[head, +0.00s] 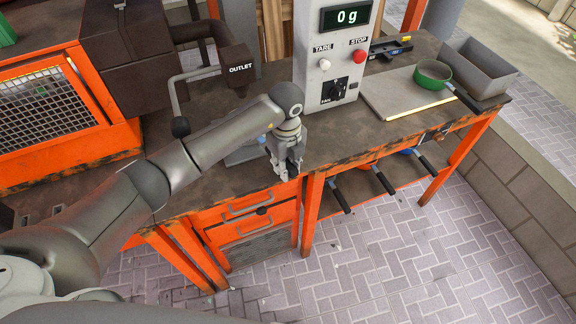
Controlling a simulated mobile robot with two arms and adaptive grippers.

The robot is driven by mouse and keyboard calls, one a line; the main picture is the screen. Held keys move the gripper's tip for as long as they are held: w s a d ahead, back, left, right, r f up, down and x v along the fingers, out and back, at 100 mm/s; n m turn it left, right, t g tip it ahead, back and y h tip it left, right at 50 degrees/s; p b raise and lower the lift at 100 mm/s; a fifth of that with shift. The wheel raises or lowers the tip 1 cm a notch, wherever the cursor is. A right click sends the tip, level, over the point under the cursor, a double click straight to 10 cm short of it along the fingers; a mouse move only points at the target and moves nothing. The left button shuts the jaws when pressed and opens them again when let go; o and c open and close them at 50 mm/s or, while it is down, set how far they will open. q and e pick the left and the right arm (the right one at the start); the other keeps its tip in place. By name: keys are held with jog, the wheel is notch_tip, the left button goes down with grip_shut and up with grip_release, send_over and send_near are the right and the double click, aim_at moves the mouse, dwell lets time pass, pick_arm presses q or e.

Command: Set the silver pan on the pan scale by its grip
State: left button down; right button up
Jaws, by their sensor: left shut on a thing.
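My left gripper (284,172) is over the front edge of the bench, above the drawers, with its fingers pointing down. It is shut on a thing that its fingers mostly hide. A grey-blue piece (243,154), seemingly the silver pan, shows on the bench just left of the fingers, partly behind my arm; its grip cannot be made out. The pan scale (326,65) stands right of the gripper, a light box reading 0 g with a red button and a black dial. A flat grey plate (385,100) lies to its right. My right gripper is not in view.
A green pan (432,76) with a black handle is at the plate's far right, near a grey bin (478,68). A yellow strip (420,110) lies along the plate's front. Black handles (384,181) stick out below the bench. An outlet machine (215,65) stands at left.

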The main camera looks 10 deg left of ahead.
pick_arm(q)
jog(key=shift+f, duration=0.2)
jog(key=c, duration=1.2)
grip_release()
